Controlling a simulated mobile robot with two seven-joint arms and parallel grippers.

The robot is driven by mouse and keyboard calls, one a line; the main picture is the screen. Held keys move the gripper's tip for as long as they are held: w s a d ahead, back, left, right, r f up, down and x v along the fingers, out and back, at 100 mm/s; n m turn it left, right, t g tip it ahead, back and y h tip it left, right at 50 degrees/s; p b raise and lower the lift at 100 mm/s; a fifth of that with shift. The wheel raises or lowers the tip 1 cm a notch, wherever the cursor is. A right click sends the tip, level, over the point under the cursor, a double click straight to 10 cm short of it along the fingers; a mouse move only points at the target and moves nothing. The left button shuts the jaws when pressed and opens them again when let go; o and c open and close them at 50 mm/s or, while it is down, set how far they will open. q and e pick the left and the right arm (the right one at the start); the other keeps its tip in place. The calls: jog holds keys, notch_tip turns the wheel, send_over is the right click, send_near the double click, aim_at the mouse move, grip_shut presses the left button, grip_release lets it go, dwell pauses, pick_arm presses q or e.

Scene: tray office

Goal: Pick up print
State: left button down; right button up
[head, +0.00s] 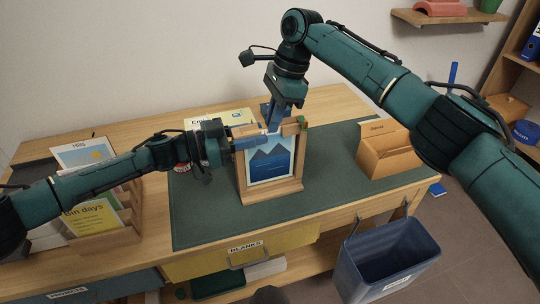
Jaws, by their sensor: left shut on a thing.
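The print (271,160), a picture of dark blue mountains with a pale border, stands upright in a wooden stand (272,192) on the dark desk mat. My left gripper (257,138) comes in from the left and is shut on the wooden top bar (244,130) of the stand, near its left end. My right gripper (273,122) points down at the print's top edge. Its fingertips overlap the top bar in view, and I cannot tell whether they are apart or touch the print.
A wooden rack (115,232) with cards stands at the left, and a wooden box (388,150) at the right of the mat (205,225). A yellow drawer labelled BLANKS (205,262) is below. A blue-grey bin (385,262) stands in front. The mat's front left is clear.

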jog(key=shift+x, duration=0.85)
jog(key=shift+c, duration=0.4)
jog(key=shift+f, duration=0.1)
grip_shut()
pick_arm(q)
jog(key=shift+r, duration=0.1)
pick_arm(e)
notch_tip(320, 180, up, 10)
